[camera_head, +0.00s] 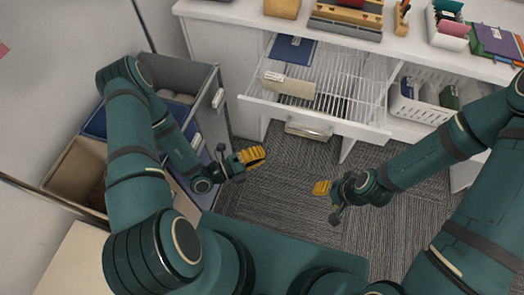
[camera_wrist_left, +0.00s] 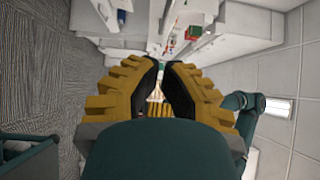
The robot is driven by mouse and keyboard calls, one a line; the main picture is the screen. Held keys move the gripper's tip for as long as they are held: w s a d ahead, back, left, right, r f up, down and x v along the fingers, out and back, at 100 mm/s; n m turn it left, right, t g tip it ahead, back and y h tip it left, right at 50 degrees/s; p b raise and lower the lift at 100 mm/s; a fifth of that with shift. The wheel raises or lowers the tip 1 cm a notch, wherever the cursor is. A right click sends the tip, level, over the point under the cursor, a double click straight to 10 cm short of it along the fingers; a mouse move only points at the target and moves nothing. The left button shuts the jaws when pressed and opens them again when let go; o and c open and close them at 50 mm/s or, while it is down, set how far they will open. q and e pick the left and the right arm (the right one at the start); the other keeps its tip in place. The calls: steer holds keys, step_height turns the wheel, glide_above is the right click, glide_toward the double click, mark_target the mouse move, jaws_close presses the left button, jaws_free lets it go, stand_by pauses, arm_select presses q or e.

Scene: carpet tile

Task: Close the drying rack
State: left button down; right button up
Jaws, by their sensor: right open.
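The drying rack (camera_head: 345,85) is a white wire shelf with a white front panel, pulled out of the white cabinet in the head view. A blue item (camera_head: 292,50) and a beige item (camera_head: 290,84) lie on its left part. A metal handle (camera_head: 308,130) shows at the panel's front. My left gripper (camera_head: 256,155) is below and left of the handle, apart from the rack. Its yellow fingers have a narrow gap between them in the left wrist view (camera_wrist_left: 162,65), with nothing held. My right gripper (camera_head: 320,188) is open and empty, below the handle and apart from it.
A white basket (camera_head: 420,108) sits in the cabinet right of the rack. The counter (camera_head: 230,8) above bears stationery and trays. Grey bins (camera_head: 180,75) stand at the left near my left arm. Carpet (camera_head: 285,205) is clear between my grippers.

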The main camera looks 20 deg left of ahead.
arm_select(q)
steer(key=w+d+b, duration=0.1)
steer(key=w+d, duration=0.5)
steer(key=w, duration=0.3)
steer(key=shift+r, duration=0.25)
arm_select(e)
steer(key=shift+w+f, duration=0.15)
steer(key=shift+f, duration=0.65)
